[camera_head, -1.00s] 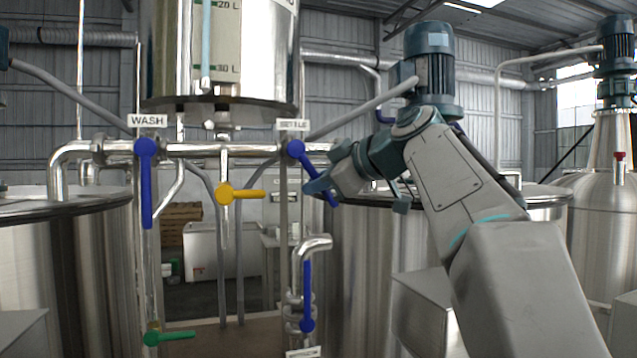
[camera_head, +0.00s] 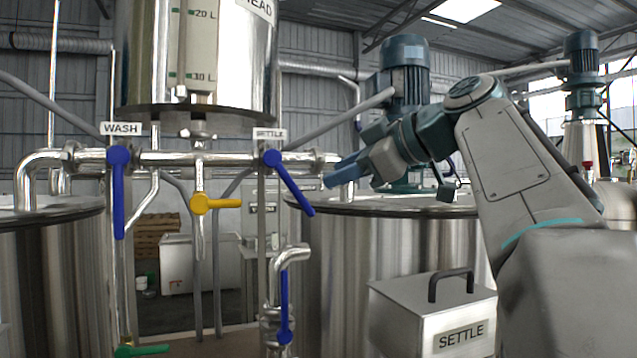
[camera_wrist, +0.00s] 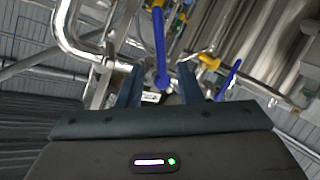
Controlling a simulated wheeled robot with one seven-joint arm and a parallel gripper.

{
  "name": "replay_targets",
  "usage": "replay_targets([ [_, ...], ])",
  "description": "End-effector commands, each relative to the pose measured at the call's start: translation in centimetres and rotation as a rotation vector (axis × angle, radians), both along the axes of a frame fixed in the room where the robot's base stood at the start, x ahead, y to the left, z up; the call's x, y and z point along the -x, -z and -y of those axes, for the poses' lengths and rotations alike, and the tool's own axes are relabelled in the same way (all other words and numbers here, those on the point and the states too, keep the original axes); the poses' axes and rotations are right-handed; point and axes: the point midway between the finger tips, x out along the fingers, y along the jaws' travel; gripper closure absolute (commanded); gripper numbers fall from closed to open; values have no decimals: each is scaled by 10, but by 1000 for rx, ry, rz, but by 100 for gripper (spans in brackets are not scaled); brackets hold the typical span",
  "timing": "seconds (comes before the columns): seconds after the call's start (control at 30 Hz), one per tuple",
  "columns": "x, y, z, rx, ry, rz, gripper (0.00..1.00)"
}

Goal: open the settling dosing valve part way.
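The settle dosing valve has a blue lever (camera_head: 293,187) under the SETTLE label (camera_head: 270,134). The lever slants down to the right from its pivot on the steel pipe, between hanging straight down and level. In the wrist view my gripper (camera_wrist: 159,88) shows two spread fingers with nothing held. A blue lever (camera_wrist: 159,45), likely the settle one, shows beyond the gap between them.
The WASH valve's blue lever (camera_head: 119,195) hangs straight down at left. A yellow lever (camera_head: 217,203) points right. A lower blue lever (camera_head: 285,305) stands upright, and a green lever (camera_head: 143,350) is at bottom left. A steel tank (camera_head: 345,250) and SETTLE box (camera_head: 440,312) stand below my arm.

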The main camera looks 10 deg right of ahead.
Motion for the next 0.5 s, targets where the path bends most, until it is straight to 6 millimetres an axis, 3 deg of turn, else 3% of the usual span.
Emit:
replay_targets([
  [0.2,17,-8,13,0,0,0,67],
  [0.5,19,-8,15,0,-1,-1,67],
])
